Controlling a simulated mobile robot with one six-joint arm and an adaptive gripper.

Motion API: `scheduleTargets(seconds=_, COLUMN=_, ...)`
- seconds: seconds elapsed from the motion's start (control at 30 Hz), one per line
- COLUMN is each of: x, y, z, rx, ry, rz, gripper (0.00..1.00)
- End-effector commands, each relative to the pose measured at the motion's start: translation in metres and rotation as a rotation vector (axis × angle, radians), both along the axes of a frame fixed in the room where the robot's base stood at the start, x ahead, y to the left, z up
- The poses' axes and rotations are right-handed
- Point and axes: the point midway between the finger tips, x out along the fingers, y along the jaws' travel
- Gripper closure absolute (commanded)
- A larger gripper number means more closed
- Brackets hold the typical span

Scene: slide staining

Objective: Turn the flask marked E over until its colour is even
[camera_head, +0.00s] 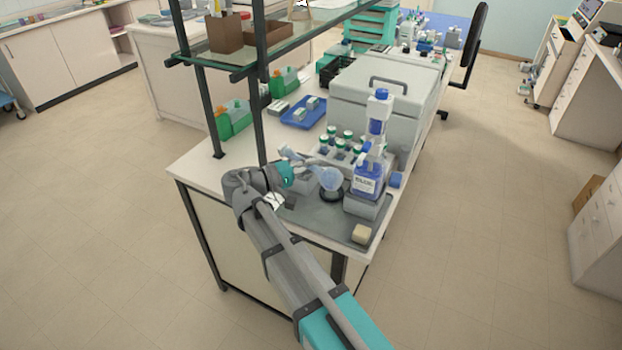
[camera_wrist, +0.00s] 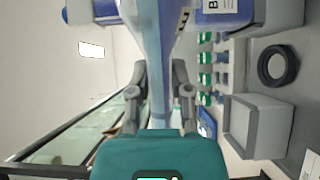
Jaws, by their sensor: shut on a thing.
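A flask with a round pale-blue bulb (camera_head: 328,178) is held above the grey tray (camera_head: 300,218) in the head view. It is tilted well over, with its neck running up and left from the bulb. My gripper (camera_head: 288,172) is shut on the flask's neck. In the wrist view the flask (camera_wrist: 152,35) runs up between the two fingers of my gripper (camera_wrist: 160,78). Its blue looks darker along one side and paler along the other.
A black ring (camera_head: 331,195) lies on the tray under the bulb. A labelled blue bottle (camera_head: 367,181) stands close right of the flask. Several green-capped vials (camera_head: 347,137) stand behind. A grey box-shaped block (camera_wrist: 257,126) is beside the ring. A shelf post (camera_head: 258,110) rises behind my gripper.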

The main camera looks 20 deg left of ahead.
Motion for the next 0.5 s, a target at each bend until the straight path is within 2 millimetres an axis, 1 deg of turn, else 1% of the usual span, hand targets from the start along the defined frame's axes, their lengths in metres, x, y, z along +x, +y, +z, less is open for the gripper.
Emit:
scheduleTargets(seconds=0.07, x=-0.0001, y=-0.0001, z=-0.0034, rx=-0.053, ry=0.017, rz=0.000, gripper=1.00)
scheduleTargets(seconds=0.3, x=-0.0002, y=-0.0003, z=-0.0029, rx=-0.223, ry=0.076, rz=0.000, gripper=1.00)
scheduleTargets(seconds=0.5, x=0.0000, y=0.0000, z=-0.0005, rx=-0.279, ry=0.095, rz=0.000, gripper=1.00)
